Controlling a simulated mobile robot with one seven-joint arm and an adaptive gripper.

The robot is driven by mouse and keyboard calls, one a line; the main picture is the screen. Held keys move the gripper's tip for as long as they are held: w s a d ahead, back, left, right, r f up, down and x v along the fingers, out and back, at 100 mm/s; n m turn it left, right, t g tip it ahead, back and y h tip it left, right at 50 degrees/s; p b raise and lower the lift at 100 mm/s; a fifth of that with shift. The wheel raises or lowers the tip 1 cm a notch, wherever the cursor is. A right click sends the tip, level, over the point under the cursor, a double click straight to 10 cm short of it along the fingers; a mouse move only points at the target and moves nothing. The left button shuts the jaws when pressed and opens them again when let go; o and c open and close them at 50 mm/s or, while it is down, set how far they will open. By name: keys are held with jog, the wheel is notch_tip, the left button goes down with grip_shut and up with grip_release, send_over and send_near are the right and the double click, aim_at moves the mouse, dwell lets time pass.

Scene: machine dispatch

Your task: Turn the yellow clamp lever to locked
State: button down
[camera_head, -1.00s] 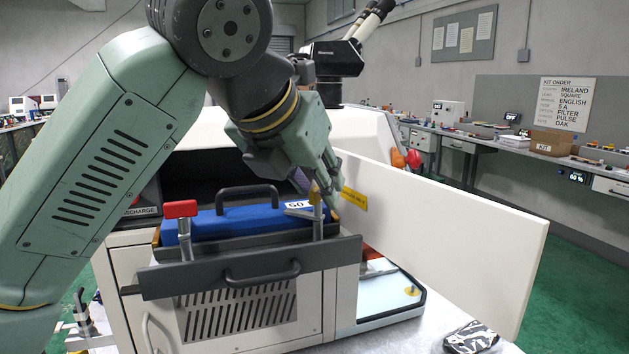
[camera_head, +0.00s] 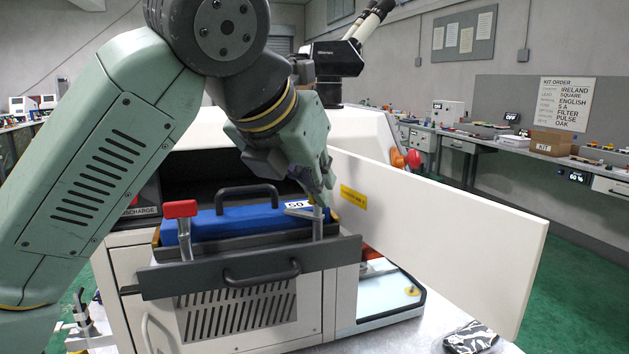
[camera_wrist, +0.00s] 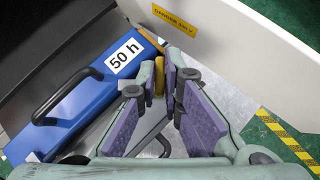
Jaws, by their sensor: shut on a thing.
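My gripper (camera_head: 322,192) reaches down to the right end of the dark front bar on the machine, beside an upright metal post (camera_head: 318,222). In the wrist view the yellow clamp lever (camera_wrist: 159,76) shows as a small yellow piece between my fingertips (camera_wrist: 168,78). My fingers are closed on it. Most of the lever is hidden by the fingers, so its angle cannot be told. A second clamp with a red handle (camera_head: 180,209) stands upright at the left end of the bar.
A blue case (camera_head: 240,221) marked 50 h, with a dark handle, sits behind the front bar (camera_head: 200,277). A white panel (camera_head: 440,230) with a yellow danger label (camera_head: 353,197) stands open close to the right of my gripper. A patterned item (camera_head: 470,338) lies on the front surface.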

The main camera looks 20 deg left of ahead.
jog(key=m+h, duration=0.1)
jog(key=m, duration=0.1)
jog(key=m+g+h, duration=0.1)
jog(key=m+h, duration=0.1)
jog(key=shift+w+a, duration=0.1)
jog(key=shift+a, duration=0.1)
jog(key=shift+w+a+m+g+h, duration=0.1)
jog(key=shift+m+g+h, duration=0.6)
jog(key=shift+m, duration=0.55)
jog(key=shift+a+m+g+h, duration=0.1)
jog(key=shift+m+g+h, duration=0.55)
jog(key=shift+m, duration=0.6)
jog(key=c, duration=1.8)
grip_release()
jog(key=shift+o, duration=0.4)
